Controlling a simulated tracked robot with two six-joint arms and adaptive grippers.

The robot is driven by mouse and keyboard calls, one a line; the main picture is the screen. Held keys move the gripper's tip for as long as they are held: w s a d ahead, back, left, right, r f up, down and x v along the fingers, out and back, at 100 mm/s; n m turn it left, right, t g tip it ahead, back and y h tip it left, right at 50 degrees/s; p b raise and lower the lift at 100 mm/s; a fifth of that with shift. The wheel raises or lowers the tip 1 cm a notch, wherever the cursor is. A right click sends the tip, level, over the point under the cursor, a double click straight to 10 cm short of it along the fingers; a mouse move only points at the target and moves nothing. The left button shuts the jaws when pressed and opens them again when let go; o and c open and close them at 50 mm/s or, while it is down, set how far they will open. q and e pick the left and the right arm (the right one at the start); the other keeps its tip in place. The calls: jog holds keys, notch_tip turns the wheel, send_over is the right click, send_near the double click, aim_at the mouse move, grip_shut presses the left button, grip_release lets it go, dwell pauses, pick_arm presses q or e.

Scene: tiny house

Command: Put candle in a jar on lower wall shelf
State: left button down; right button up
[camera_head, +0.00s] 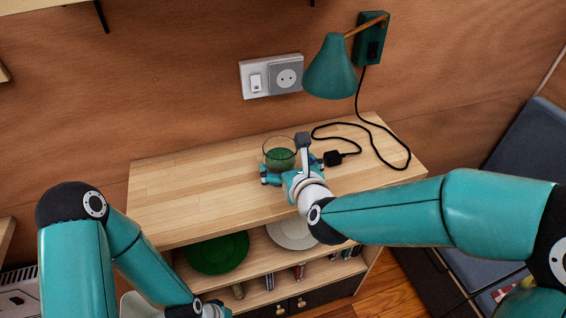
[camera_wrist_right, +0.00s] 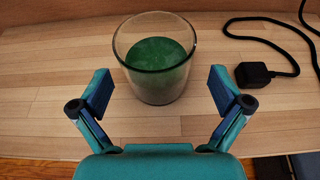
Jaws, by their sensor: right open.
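The candle in a jar (camera_head: 279,152) is a clear glass with green wax and stands upright on the wooden cabinet top. It also shows in the right wrist view (camera_wrist_right: 155,60). My right gripper (camera_head: 292,175) is open just in front of the jar. In the right wrist view its two fingers (camera_wrist_right: 159,90) point toward the jar, which sits slightly beyond the fingertips and between their lines. A wall shelf corner (camera_head: 40,4) shows at the top left, mostly cut off. My left arm comes in at the lower left, and its gripper fingers are out of view.
A black plug (camera_head: 333,158) and its cord lie right of the jar. A green wall lamp (camera_head: 331,70) hangs above, beside a socket plate (camera_head: 271,76). Green (camera_head: 217,252) and white (camera_head: 291,233) plates are under the cabinet top (camera_head: 180,200), whose left part is clear.

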aim_at(280, 157)
jog(key=p+x, duration=0.1)
jog(key=x, duration=0.2)
jog(key=shift+w+a+f+p, duration=0.1)
jog(key=shift+w+a+p, duration=0.05)
jog(key=shift+a+p, duration=0.15)
jog(key=shift+w+f, duration=0.25)
jog(key=shift+w, duration=0.15)
jog(key=c, duration=1.4)
jog(key=shift+r, duration=0.15)
jog(key=shift+c, duration=1)
